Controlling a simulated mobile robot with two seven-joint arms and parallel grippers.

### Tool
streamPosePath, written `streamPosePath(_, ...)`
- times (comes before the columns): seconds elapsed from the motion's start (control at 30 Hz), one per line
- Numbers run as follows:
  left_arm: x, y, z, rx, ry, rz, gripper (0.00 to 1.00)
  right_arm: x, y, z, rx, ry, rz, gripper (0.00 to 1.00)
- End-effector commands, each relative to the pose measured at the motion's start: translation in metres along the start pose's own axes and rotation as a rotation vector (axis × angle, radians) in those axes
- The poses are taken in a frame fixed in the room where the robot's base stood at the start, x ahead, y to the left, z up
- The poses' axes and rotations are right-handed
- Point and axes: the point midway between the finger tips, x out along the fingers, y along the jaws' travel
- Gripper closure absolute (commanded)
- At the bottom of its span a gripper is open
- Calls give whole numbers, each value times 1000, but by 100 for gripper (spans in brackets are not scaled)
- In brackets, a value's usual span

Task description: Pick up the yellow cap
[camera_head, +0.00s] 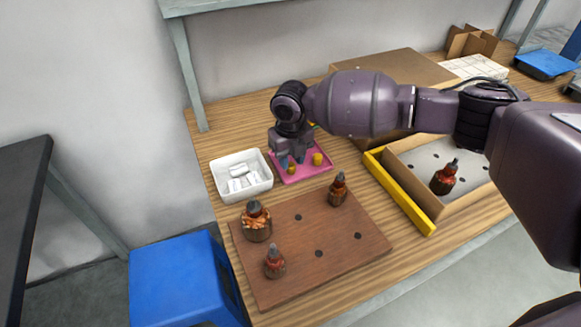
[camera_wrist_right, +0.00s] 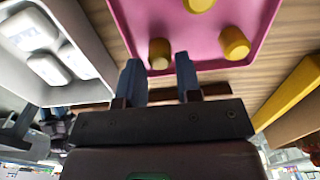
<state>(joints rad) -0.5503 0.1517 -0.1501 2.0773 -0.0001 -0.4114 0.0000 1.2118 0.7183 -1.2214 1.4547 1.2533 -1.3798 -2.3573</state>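Several yellow caps lie on a pink tray (camera_head: 315,171). In the head view one cap (camera_head: 317,159) stands at the right of the tray and a smaller-looking one (camera_head: 291,169) is by my fingers. In the right wrist view a cap (camera_wrist_right: 160,52) lies between and just beyond my fingertips, another cap (camera_wrist_right: 235,43) is to its right, and a third is cut by the top edge. My right gripper (camera_wrist_right: 159,65) is open and empty, with a blue finger on each side of the near cap. My left gripper is not in view.
A white bin (camera_head: 261,186) with white pieces stands left of the tray. A brown board (camera_head: 330,255) with holes holds several wound armatures. A yellow-edged box (camera_head: 412,200) with another armature is at the right. A blue stool (camera_head: 180,278) stands beside the table.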

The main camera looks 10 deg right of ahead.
Motion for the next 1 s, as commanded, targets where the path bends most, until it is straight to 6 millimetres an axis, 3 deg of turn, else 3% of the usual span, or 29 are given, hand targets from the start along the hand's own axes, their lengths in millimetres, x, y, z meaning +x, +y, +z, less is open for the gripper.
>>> streamPosePath(0.13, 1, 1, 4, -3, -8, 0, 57, 20, 0, 0, 0, 3, 1, 68)
streamPosePath(0.4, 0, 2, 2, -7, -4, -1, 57, 22, 0, 0, 0, -1, 1, 69)
streamPosePath(0.6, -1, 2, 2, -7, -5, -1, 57, 22, 0, 0, 1, -1, 1, 97)
streamPosePath(1.0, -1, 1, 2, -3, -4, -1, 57, 16, 0, 0, 1, -2, 0, 97)
